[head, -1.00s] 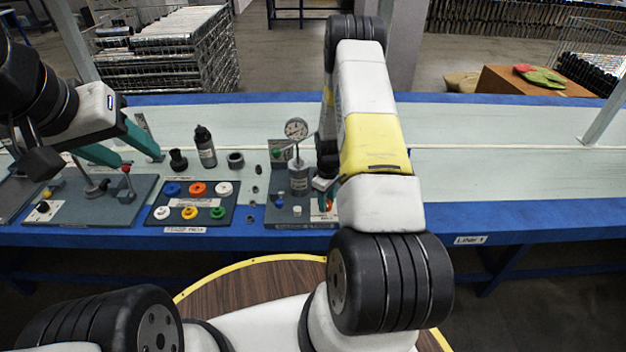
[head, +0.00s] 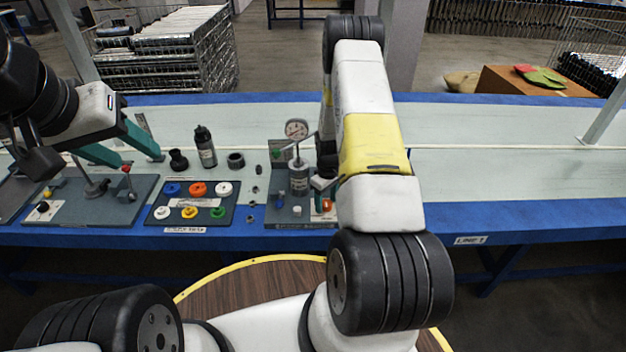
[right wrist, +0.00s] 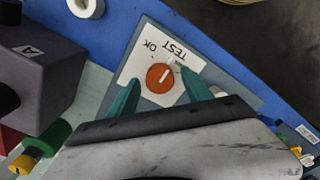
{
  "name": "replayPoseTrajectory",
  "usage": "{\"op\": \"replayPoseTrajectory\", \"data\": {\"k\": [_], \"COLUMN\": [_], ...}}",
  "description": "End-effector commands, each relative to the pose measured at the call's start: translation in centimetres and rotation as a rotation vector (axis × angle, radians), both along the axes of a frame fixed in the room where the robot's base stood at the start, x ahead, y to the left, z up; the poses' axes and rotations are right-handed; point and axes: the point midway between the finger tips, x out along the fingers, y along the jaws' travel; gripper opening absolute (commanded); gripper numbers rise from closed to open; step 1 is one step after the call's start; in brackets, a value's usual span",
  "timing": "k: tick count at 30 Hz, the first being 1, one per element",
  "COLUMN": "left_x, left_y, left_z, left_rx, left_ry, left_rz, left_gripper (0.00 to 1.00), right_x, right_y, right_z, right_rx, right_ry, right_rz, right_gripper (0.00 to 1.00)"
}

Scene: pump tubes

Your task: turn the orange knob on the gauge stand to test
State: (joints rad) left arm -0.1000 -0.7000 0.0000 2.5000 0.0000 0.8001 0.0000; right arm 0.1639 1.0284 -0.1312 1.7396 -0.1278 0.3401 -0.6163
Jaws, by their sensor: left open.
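The orange knob (right wrist: 160,77) sits on a white label plate in the right wrist view, with OK and TEST printed beyond it. Its white line tilts toward the TEST word (right wrist: 178,50). In the head view the knob (head: 327,205) is at the right front of the gauge stand (head: 290,222), below the round gauge (head: 297,129). My right gripper (right wrist: 160,92) is open; its teal fingers are on either side of the knob with gaps showing. It also shows in the head view (head: 322,187), partly hidden by my arm. My left gripper (head: 138,162) is open and empty over the left of the bench.
A panel (head: 234,213) with several coloured knobs lies left of the stand. A dark bottle (head: 205,147) and black fittings (head: 236,160) stand behind it. Another base plate (head: 130,208) with levers is further left. The bench to the right (head: 510,180) is clear.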

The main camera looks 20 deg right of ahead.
Motion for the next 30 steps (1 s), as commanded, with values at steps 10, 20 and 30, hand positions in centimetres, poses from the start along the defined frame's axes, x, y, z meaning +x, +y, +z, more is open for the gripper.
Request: {"op": "replayPoseTrajectory", "data": {"k": [10, 20, 30], "left_x": [0.0, 0.0, 0.0], "left_y": [0.0, 0.0, 0.0], "left_z": [0.0, 0.0, 0.0], "left_rx": [0.000, 0.000, 0.000], "left_ry": [0.000, 0.000, 0.000], "left_rz": [0.000, 0.000, 0.000], "left_gripper": [0.48, 0.48, 0.48], "right_x": [-0.1, 0.0, -0.1], "right_y": [0.0, 0.0, 0.0], "right_z": [0.3, 5.4, 7.8], "right_rx": [0.000, 0.000, 0.000], "right_ry": [0.002, -0.001, 0.002], "right_rz": [0.000, 0.000, 0.000], "right_gripper": [0.59, 0.59, 0.59]}}
